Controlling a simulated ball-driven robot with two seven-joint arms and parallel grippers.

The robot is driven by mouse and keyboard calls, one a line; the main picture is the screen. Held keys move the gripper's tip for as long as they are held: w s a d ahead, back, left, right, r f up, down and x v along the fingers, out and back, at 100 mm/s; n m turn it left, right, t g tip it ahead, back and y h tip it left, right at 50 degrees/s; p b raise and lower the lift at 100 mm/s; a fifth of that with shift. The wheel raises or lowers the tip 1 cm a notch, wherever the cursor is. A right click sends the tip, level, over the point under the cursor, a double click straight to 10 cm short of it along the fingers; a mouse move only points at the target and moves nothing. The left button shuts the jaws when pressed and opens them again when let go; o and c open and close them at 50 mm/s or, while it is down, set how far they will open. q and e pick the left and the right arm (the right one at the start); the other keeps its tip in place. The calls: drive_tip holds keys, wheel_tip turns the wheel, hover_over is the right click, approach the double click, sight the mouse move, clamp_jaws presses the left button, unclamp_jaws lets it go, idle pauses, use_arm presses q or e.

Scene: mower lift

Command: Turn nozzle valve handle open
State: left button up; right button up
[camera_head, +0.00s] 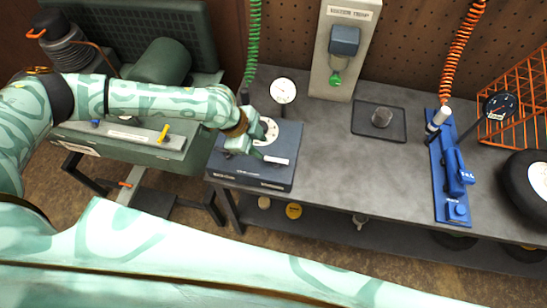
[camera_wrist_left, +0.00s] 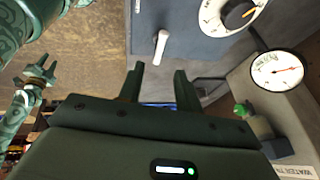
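A dark blue-grey box (camera_head: 240,172) stands at the left end of the grey workbench. A short white lever handle (camera_head: 277,160) sits on it; it also shows in the left wrist view (camera_wrist_left: 160,46), just beyond my fingertips. I cannot read a nozzle label on it. The box carries a white dial (camera_head: 266,130) with a dark knob, seen in the wrist view (camera_wrist_left: 238,14). My left gripper (camera_head: 252,148) is over the box, fingers apart and empty in the wrist view (camera_wrist_left: 160,80), not touching the lever. My right gripper (camera_wrist_left: 42,72) shows small at the wrist view's left, fingers apart.
A round gauge (camera_head: 283,91) stands behind the box. A green compressor (camera_head: 130,145) with a yellow lever (camera_head: 163,133) is at left. A black tray (camera_head: 379,122), a blue tool (camera_head: 452,170) and a tyre (camera_head: 527,180) are to the right.

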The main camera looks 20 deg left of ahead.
sight(275, 159)
use_arm(q)
drive_tip(key=b+x, duration=0.1)
drive_tip(key=x, duration=0.9)
drive_tip(key=shift+b, duration=0.35)
drive_tip(key=shift+r, duration=0.1)
clamp_jaws()
